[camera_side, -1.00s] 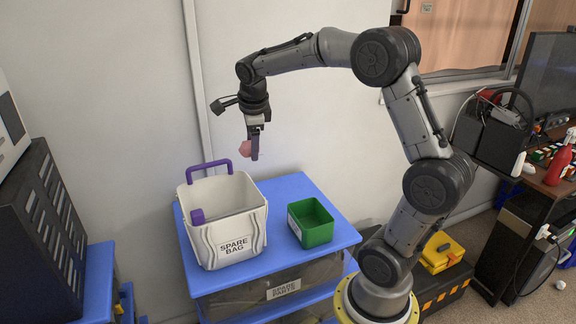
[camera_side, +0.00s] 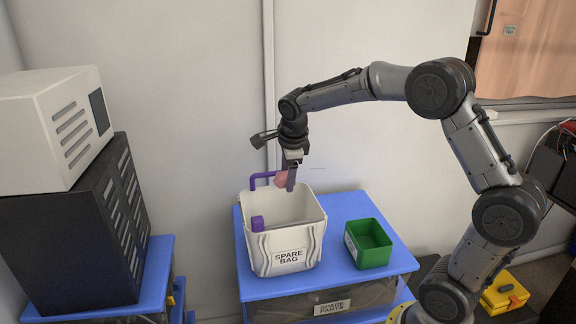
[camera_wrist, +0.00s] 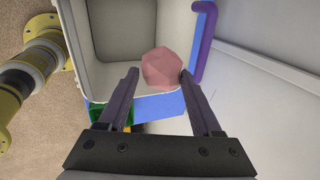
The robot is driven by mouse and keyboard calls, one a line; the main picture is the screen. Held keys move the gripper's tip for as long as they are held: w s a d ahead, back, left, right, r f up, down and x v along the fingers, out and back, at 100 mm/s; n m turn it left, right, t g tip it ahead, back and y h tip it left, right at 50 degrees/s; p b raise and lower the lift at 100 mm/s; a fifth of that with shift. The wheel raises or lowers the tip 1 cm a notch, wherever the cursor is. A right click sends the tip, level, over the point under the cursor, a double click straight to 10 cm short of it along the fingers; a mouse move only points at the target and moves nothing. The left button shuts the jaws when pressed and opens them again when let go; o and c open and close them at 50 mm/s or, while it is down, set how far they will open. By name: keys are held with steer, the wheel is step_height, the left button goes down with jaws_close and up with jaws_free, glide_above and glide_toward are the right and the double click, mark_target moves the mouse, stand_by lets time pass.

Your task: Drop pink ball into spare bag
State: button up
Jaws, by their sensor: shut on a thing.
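The pink ball (camera_side: 281,179) is a small faceted lump held between the fingers of my gripper (camera_side: 289,181). In the wrist view the ball (camera_wrist: 163,70) sits between the two dark fingertips. The spare bag (camera_side: 272,248) is a white open-topped bin labelled SPARE BAG with purple handles. The ball is just above the bag's opening, towards its back side. In the wrist view the ball overlaps the bag's rim, beside the purple handle (camera_wrist: 203,45). The bag's visible interior looks empty.
A green open box (camera_side: 374,258) stands right of the bag on the blue-topped shelf (camera_side: 405,262). A black slotted unit with a white box (camera_side: 62,120) on it stands at the left. A wall (camera_side: 190,80) is close behind the bag.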

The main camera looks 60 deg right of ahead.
steer(key=shift+f, duration=0.25)
steer(key=o, duration=1.4)
steer(key=v, duration=1.3)
steer(key=shift+s+a+r, duration=0.1)
steer(key=shift+r, duration=0.3)
